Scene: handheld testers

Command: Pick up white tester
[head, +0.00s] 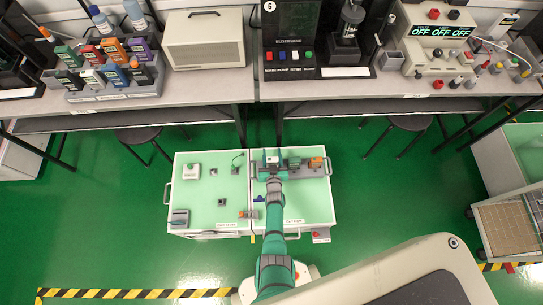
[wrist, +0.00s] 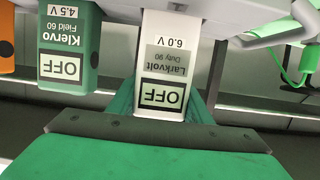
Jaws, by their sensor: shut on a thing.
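The white tester (wrist: 172,62) fills the middle of the wrist view, its label upside down, reading Larkvolt, Duty 90, 6.0 V, with its screen showing OFF. My gripper (wrist: 165,118) is shut on it near the screen end, with green finger parts in front of and behind it. In the head view my gripper (head: 271,168) is over the grey rack (head: 300,172) on the cart, and the white tester (head: 271,155) shows only in part. I cannot tell whether it is clear of the rack.
A green tester (wrist: 68,45) is close beside the white one, with an orange tester (wrist: 6,40) beyond it. The pale green cart top (head: 205,205) carries small fixtures and has free room. A bench behind holds another rack of testers (head: 105,75).

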